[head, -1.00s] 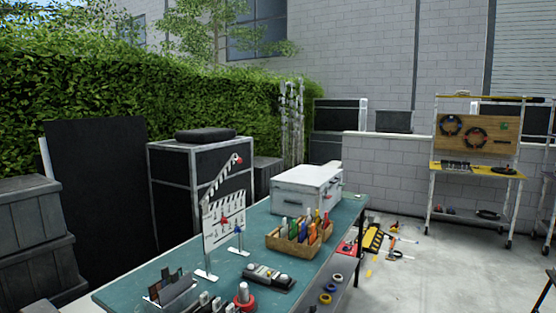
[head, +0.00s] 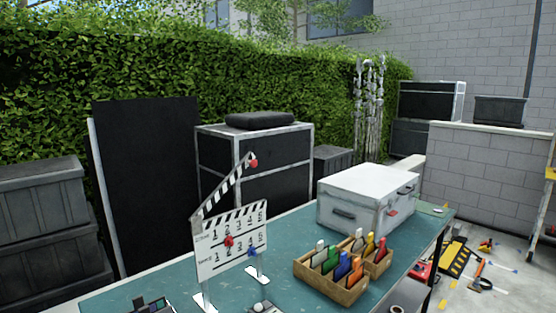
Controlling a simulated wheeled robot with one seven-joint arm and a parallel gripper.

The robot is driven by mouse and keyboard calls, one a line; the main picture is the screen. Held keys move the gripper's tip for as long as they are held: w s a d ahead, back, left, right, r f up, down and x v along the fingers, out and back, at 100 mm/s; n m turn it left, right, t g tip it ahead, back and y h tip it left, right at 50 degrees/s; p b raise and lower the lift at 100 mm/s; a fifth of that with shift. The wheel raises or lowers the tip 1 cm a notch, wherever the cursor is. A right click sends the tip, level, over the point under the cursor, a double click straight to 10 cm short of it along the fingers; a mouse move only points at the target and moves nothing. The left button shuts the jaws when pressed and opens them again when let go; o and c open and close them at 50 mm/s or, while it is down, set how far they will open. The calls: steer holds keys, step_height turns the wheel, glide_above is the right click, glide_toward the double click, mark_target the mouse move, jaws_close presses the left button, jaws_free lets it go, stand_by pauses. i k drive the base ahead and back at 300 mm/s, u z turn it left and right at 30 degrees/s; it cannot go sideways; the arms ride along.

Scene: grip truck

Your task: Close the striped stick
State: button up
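A white clapperboard (head: 230,245) stands upright on a stand on the green table, left of the picture's middle. Its black-and-white striped stick (head: 222,188) is raised, hinged at the left end and slanting up to the right. A red knob (head: 253,163) sits at the stick's free upper end. A gap shows between the stick and the striped top edge of the board. A red knob (head: 229,241) and a blue knob (head: 252,253) also show at the board. My gripper is not in view.
A wooden box of coloured cards (head: 330,290) and a white case (head: 367,202) stand on the table (head: 292,222) right of the clapperboard. Black cases (head: 262,160) and a dark panel (head: 150,180) stand behind. Clutter lies on the floor at right.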

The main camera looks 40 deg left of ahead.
mark_target(249, 158)
steer(key=u, duration=0.7)
steer(key=i, duration=0.9)
steer(key=u, duration=1.15)
steer(key=i, duration=0.25)
steer(key=u, duration=0.2)
